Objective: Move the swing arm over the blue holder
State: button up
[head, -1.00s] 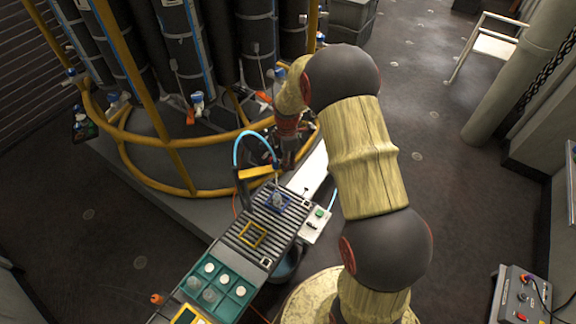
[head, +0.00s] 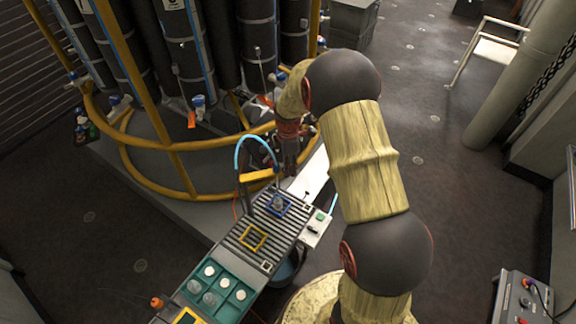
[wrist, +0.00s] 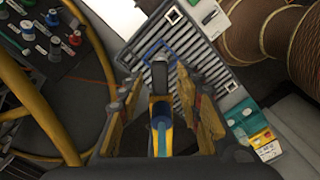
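The swing arm (head: 257,175) is a yellow bar on a dark post with a light blue hose arching over it, beside the slatted bench. In the wrist view the swing arm (wrist: 161,112) runs up between my fingers, its grey tip at the near edge of the blue holder. The blue holder (head: 267,207) is a square blue frame on the slats with a small greyish piece in it; it also shows in the wrist view (wrist: 147,52), partly covered by the tip. My gripper (head: 289,160) is beside the bar's end. In the wrist view its fingers (wrist: 160,85) stand apart, one each side of the bar.
A yellow frame (head: 252,237) lies nearer on the slats, with a teal tray (head: 240,280) of round pieces below it. A small control box (head: 316,229) sits at the bench's right edge. A yellow railing (head: 165,187) curves close behind.

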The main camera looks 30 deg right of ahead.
notch_tip(320, 180, up, 12)
dwell(0.6)
dwell(0.4)
